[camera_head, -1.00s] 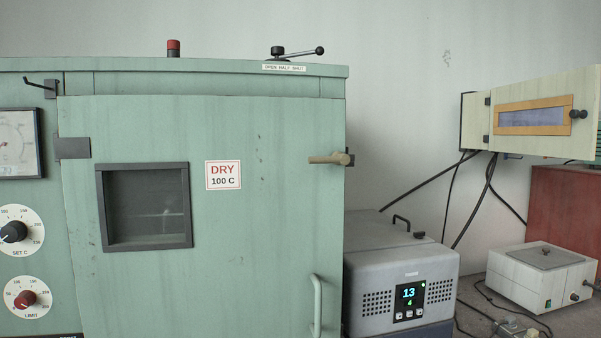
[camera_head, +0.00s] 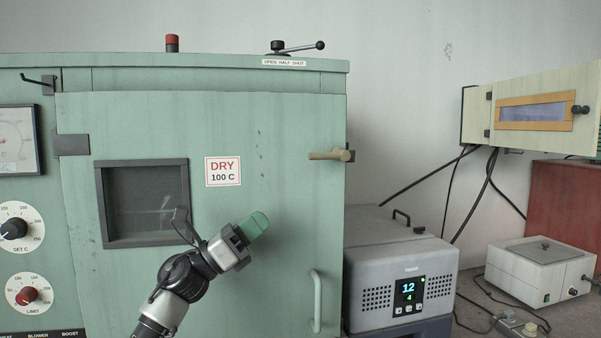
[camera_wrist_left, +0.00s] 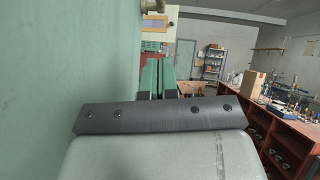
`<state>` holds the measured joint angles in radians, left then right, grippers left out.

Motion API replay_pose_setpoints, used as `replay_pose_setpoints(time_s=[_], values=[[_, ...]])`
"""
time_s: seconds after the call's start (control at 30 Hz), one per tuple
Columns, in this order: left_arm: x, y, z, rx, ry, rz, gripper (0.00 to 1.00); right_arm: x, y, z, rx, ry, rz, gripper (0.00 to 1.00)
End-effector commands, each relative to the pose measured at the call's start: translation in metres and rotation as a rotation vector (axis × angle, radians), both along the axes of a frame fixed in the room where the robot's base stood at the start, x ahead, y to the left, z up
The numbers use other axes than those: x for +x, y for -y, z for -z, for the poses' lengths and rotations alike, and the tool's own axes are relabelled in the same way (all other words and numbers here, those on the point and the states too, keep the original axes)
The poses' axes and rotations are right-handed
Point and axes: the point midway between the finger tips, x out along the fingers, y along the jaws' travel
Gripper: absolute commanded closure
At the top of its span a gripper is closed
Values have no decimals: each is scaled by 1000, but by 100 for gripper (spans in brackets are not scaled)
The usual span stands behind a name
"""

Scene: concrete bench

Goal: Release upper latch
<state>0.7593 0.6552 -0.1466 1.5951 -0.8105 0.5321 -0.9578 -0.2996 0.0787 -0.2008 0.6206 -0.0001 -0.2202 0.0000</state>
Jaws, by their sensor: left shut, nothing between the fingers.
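The upper latch (camera_head: 328,155) is a tan handle at the upper right edge of the green oven door (camera_head: 250,250). My left gripper (camera_head: 257,222) has green fingers, which are shut and empty. It is in front of the door, below and left of the latch, apart from it. In the left wrist view the shut fingers (camera_wrist_left: 158,78) point ahead along the door face, and the latch (camera_wrist_left: 152,6) shows partly at the top edge. My right gripper is not in view.
A curved door handle (camera_head: 317,300) stands out at the lower right of the door. A grey box with a display (camera_head: 400,275) stands right of the oven. A cabinet (camera_head: 530,110) is at the upper right. The space before the latch is clear.

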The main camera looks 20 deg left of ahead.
Motion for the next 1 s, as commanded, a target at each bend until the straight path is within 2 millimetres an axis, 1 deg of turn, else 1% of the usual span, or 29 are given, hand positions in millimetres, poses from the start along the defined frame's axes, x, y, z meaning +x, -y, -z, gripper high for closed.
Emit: replay_pose_setpoints(time_s=[0.13, 0.27, 0.37, 0.5, 0.7, 0.8, 0.9, 1.0], values=[[1, 1, -2, -3, -1, 1, 100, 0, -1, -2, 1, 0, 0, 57], [8, 8, -10, -6, -2, 3, 100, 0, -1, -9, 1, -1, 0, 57], [17, 19, -22, -7, -1, 5, 100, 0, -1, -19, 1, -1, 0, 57], [35, 37, -40, -8, -1, 4, 100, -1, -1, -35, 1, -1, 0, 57], [59, 63, -61, -7, -3, 4, 100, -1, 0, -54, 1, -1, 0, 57], [63, 62, -77, -5, -2, 0, 100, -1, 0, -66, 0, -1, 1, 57], [66, 63, -86, -5, -2, 2, 100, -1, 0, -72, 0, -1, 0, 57], [68, 63, -91, -5, -3, 2, 100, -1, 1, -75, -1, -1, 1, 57]])
